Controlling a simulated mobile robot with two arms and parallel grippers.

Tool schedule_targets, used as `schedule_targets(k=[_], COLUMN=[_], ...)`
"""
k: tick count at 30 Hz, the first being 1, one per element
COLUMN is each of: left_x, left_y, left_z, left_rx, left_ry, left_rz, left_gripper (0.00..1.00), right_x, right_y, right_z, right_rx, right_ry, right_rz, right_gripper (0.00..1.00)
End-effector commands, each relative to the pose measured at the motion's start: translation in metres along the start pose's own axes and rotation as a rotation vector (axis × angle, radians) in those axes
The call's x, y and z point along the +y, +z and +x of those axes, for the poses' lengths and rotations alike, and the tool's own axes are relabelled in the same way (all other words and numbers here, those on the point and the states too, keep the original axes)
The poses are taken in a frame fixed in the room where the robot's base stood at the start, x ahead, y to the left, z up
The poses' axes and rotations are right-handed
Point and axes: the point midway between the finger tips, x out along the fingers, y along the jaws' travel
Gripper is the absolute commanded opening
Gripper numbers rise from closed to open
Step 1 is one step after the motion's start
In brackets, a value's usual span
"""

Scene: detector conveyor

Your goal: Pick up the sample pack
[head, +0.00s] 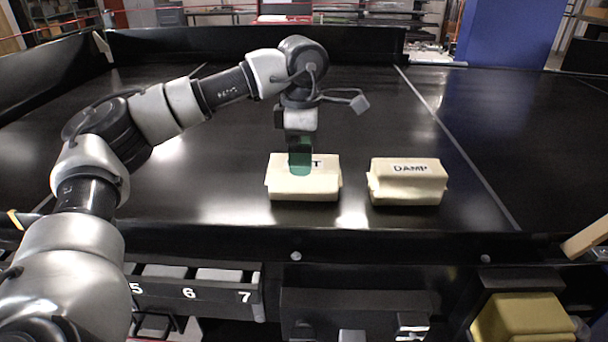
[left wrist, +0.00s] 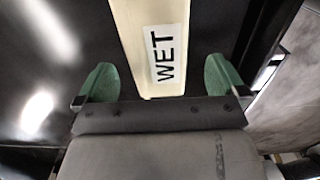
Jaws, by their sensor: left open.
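Two cream packs sit on the black conveyor surface. The left pack (head: 304,189) has a label partly hidden by my gripper in the head view; in the left wrist view this pack (left wrist: 138,40) reads "WET". The other pack (head: 407,187) reads "DAMP" and stands to its right. My left gripper (head: 300,168) points down at the WET pack, in front of part of its label. In the left wrist view its green fingers (left wrist: 161,80) are spread apart, with the pack's strip between them and gaps on both sides. My right gripper is not in view.
The conveyor (head: 300,110) is clear behind and left of the packs, with a dark raised wall (head: 250,45) at the back. Numbered slots (head: 190,277) line the front below. A yellow block (head: 522,318) lies low at the right.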

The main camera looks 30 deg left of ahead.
Motion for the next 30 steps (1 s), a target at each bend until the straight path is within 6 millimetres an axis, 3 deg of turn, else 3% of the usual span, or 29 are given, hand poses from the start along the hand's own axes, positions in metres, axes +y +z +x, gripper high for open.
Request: schedule_targets(k=[7, 12, 20, 30], left_x=[0.004, 0.004, 0.004, 0.004], left_y=[0.003, 0.003, 0.003, 0.003], left_z=[0.026, 0.049, 0.053, 0.053], left_rx=[0.003, 0.0, -0.001, -0.001], left_ry=[-0.004, -0.001, 0.0, 0.0], left_rz=[0.0, 0.0, 0.0, -0.001], left_gripper=[1.0, 1.0, 1.0, 0.49], right_x=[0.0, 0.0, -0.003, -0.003], right_y=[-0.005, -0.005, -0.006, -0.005], right_z=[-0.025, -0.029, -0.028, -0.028], right_rx=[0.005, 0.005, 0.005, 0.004], right_ry=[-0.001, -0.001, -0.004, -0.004], right_rz=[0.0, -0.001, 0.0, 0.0], right_gripper=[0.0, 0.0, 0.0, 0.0])
